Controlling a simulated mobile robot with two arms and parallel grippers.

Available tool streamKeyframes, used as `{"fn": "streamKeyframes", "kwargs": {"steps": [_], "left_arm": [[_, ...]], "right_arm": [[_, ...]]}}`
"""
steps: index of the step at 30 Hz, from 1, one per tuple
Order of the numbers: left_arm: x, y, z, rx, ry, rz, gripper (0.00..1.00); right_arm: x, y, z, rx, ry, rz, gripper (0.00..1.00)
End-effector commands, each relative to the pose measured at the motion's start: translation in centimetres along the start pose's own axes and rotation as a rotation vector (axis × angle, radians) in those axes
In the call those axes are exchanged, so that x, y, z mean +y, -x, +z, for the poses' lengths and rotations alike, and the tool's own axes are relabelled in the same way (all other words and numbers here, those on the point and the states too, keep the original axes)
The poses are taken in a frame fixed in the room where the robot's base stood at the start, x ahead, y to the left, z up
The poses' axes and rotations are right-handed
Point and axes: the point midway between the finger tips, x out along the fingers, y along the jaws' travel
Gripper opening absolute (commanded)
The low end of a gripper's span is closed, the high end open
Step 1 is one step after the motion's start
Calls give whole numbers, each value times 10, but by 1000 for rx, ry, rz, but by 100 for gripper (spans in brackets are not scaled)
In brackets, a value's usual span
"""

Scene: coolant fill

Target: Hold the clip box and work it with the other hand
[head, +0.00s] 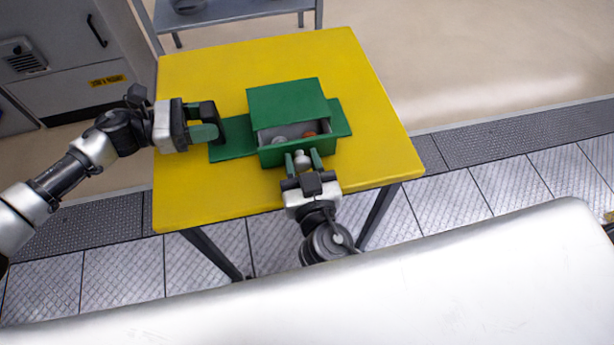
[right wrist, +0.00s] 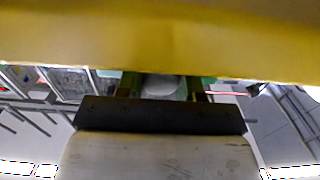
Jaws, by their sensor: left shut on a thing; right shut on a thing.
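The clip box (head: 288,100) is a green box on a wider green base plate (head: 232,150), on the yellow table. Its drawer (head: 297,151) stands partly open toward me, with a grey item (head: 280,138) and an orange item (head: 309,134) inside. My left gripper (head: 206,132) is shut at the plate's left end, by a dark upright part; the exact contact is hidden. My right gripper (head: 303,164) is shut around the pale knob (head: 302,157) on the drawer front. In the right wrist view the pale knob (right wrist: 163,85) shows between the green fingers.
The yellow table (head: 365,110) is clear around the box. A grey shelf (head: 230,10) stands behind it, and a grey cabinet (head: 60,50) stands at the back left. A pale, rounded surface (head: 450,290) fills the front. In the right wrist view, yellow (right wrist: 160,35) fills the top.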

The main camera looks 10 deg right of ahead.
Motion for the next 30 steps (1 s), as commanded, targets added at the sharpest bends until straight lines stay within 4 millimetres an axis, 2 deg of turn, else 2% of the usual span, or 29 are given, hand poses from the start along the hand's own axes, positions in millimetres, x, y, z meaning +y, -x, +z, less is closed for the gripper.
{"fn": "streamKeyframes", "kwargs": {"steps": [1,3,6,16,17,21,30], "left_arm": [[0,0,0,-1,0,-2,28],[0,0,0,-1,0,-2,28],[0,0,0,-1,1,-2,28],[-2,-1,0,-1,0,-7,28],[-2,-1,0,-1,0,-8,28],[-2,-1,0,-1,0,-7,28],[-1,-1,0,-1,0,-5,28]], "right_arm": [[0,-13,0,2,-1,3,0],[0,-26,0,0,-1,3,0],[0,-38,0,-1,-1,2,0],[1,-41,0,-2,0,2,0],[1,-41,0,-2,0,2,40],[0,-41,0,-1,0,1,61],[0,-38,0,-1,-1,0,62]]}}
